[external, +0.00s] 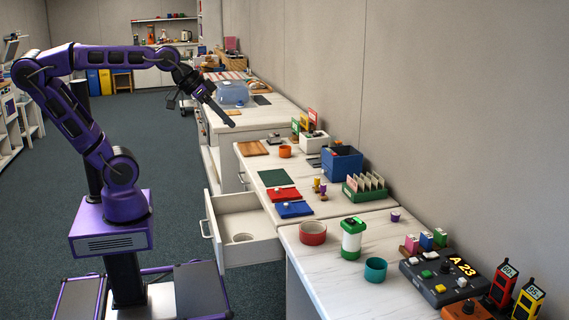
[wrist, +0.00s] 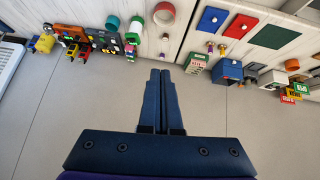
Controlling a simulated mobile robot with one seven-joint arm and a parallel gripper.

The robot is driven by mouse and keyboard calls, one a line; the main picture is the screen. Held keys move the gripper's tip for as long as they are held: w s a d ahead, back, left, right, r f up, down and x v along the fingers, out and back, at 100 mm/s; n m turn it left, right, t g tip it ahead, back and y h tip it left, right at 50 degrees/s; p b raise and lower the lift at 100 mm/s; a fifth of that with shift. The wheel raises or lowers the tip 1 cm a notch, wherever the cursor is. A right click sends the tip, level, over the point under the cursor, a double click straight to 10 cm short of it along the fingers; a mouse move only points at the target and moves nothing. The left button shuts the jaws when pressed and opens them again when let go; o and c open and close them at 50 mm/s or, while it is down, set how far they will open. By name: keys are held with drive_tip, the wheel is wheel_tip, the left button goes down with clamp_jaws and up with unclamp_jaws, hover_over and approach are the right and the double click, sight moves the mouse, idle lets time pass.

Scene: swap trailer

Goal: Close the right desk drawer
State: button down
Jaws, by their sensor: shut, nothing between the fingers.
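The white desk (external: 330,206) has a drawer pulled far out at its near, right end in the external view. This open drawer (external: 248,226) has a bar handle (external: 206,228) on its front and a round ring-like thing on its floor. My gripper (external: 233,125) is shut and empty, held above the far end of the worktops, well away from the open drawer. In the wrist view my two dark fingers (wrist: 160,72) lie together, with nothing between them. The drawer does not show in the wrist view.
A red tray (external: 284,195), a blue tray (external: 294,210) and a green mat (external: 276,178) lie on the desk above the drawer. A blue bin (external: 342,163) stands near the wall. Another white drawer-like part (external: 211,170) juts out farther back. The floor (external: 170,150) left of the desk is clear.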

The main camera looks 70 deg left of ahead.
drive_tip(key=w+d+r+n+t+h, duration=0.1)
drive_tip(key=w+d+r+h, duration=0.35)
drive_tip(key=d, duration=0.85)
drive_tip(key=w+d+r+t+h, duration=0.1)
drive_tip(key=w+d+r+h, duration=0.1)
drive_tip(key=w+d+r, duration=0.65)
drive_tip(key=s+d+r+n+t+h, duration=0.1)
drive_tip(key=d+r+h, duration=0.4)
drive_tip(key=d+r, duration=0.8)
drive_tip(key=shift+s+d+r+n, duration=0.25)
drive_tip(key=shift+s+r+n, duration=0.25)
drive_tip(key=shift+n, duration=0.3)
drive_tip(key=shift+f, duration=0.1)
